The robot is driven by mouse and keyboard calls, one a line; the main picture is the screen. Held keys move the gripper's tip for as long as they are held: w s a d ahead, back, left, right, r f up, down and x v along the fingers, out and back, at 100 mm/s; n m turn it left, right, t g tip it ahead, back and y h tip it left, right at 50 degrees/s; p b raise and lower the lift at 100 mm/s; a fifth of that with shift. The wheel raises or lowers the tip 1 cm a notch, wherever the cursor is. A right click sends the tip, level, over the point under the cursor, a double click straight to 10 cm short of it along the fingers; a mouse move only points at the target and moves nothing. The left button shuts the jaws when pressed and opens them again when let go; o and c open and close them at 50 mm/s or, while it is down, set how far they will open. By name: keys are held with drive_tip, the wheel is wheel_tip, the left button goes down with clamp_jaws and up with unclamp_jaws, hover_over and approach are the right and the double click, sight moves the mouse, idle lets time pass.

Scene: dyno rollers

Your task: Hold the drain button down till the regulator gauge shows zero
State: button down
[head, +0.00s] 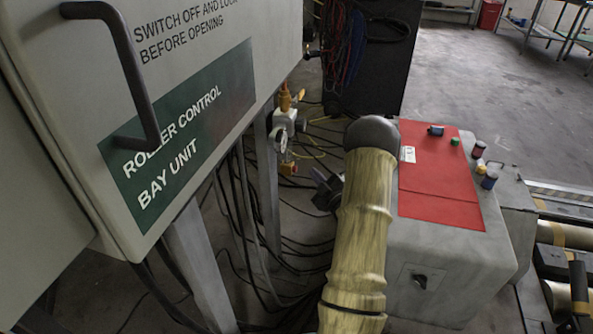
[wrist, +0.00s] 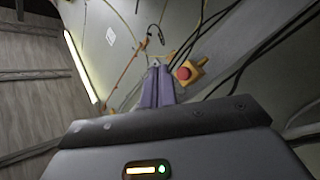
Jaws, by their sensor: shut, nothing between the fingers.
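The regulator (head: 284,122) is mounted by a cabinet leg in the head view, with a yellow-orange top and an orange part (head: 288,168) at its bottom. Its gauge face is too small to read, and I cannot make out the drain button for sure. My gripper (head: 319,178) shows partly past my arm, to the right of and below the regulator, apart from it. In the wrist view its two purple-grey fingers (wrist: 158,86) are together and empty. A red round button (wrist: 184,73) on a yellow box stands just right of the fingertips; I cannot tell whether they touch.
The roller control cabinet (head: 190,130) with its bar handle fills the left. Black cables (head: 245,220) hang and lie below it. A grey box with a red top (head: 435,180) stands at right, with several small items on it. Open floor (head: 490,90) lies behind.

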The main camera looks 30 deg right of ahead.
drive_tip(key=shift+s+d, duration=0.8)
drive_tip(key=shift+s, duration=0.15)
